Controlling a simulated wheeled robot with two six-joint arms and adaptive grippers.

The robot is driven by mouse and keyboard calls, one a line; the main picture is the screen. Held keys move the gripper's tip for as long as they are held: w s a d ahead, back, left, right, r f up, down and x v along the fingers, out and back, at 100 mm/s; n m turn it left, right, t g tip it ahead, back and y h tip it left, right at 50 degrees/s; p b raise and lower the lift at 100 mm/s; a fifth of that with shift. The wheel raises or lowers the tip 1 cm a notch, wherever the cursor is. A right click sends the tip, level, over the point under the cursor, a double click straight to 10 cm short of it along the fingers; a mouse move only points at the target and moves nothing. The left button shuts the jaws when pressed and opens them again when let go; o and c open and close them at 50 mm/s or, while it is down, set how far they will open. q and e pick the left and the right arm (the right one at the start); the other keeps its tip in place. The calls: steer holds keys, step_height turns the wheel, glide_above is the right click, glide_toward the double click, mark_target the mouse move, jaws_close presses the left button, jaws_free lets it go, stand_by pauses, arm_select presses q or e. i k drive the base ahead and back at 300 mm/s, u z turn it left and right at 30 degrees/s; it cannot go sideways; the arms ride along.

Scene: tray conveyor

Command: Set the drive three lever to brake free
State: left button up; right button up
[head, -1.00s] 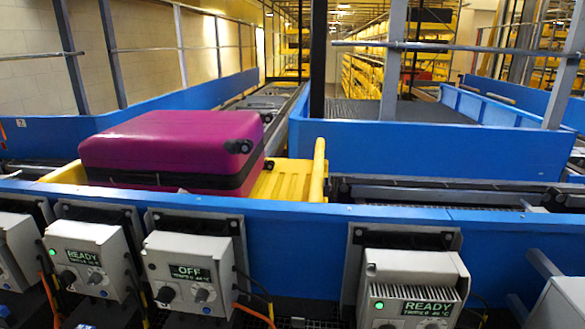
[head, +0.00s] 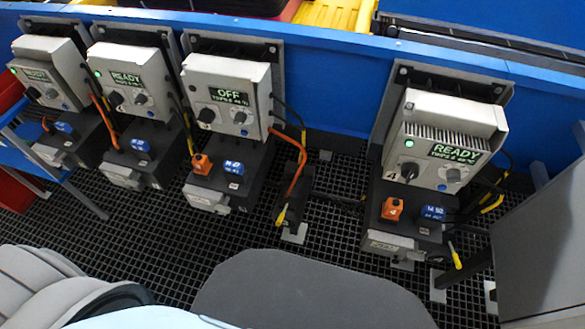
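The drive box third from the left (head: 227,95), which I take to be drive three, has a dark display reading OFF and no lit green lamp that I can see. Its two knobs are on the front. Below it is a dark motor unit (head: 243,189) with an orange tag (head: 201,164) and a blue tag (head: 232,169). A yellow-tipped lever (head: 281,216) slants down at the right of this unit. I cannot tell its brake setting from its tilt. Neither gripper is in view.
Two drive boxes (head: 131,81) (head: 44,75) stand to the left, and one marked 4 (head: 436,140) to the right reads READY. That one has its own yellow lever (head: 455,256). Orange cables hang between units. A grey cabinet (head: 540,235) is at far right. Grating (head: 320,225) covers the floor.

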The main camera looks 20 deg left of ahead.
mark_target(280, 218)
steer(key=k, duration=1.3)
steer(key=u, duration=0.85)
steer(key=i, duration=1.2)
steer(key=z, duration=0.3)
